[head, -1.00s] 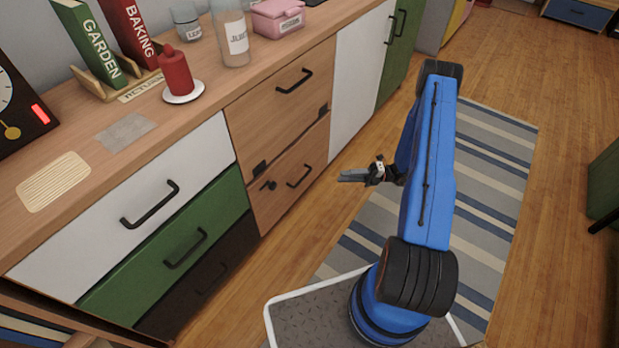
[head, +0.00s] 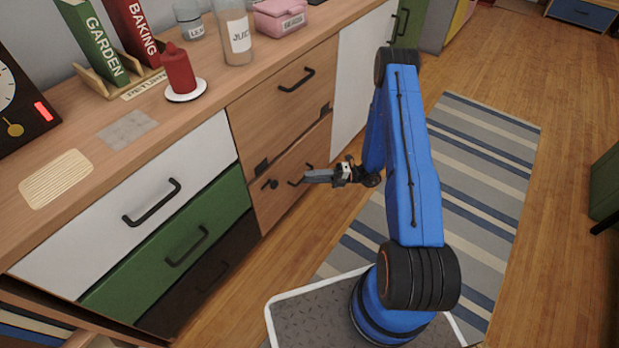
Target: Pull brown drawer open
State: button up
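The dark brown drawer (head: 205,284) is the lowest front in the left stack of the cabinet, under a green drawer. It is shut, and its black handle (head: 213,277) is hard to make out in shadow. To its right is a lighter, wood-brown lower drawer (head: 275,212), also shut, with a black bar handle (head: 295,181) and a small black knob. My gripper (head: 306,177) points left in front of this wood-brown drawer, overlapping its handle in the picture. I cannot tell whether it touches the handle, or how far its fingers are apart.
A white drawer (head: 140,195) and the green drawer (head: 175,243) are shut. A wood-brown upper drawer (head: 285,95) has black latches at its lower corners. The countertop holds a red candle (head: 180,72), books and jars. A striped rug (head: 475,165) and open floor lie right of my arm.

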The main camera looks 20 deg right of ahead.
jog(key=shift+a, duration=0.35)
jog(key=shift+c, duration=0.3)
grip_shut()
jog(key=s+d, duration=0.7)
jog(key=s, duration=0.3)
jog(key=s+d, duration=0.8)
jog(key=s, duration=0.2)
jog(key=shift+s, duration=0.3)
jog(key=shift+d, duration=0.1)
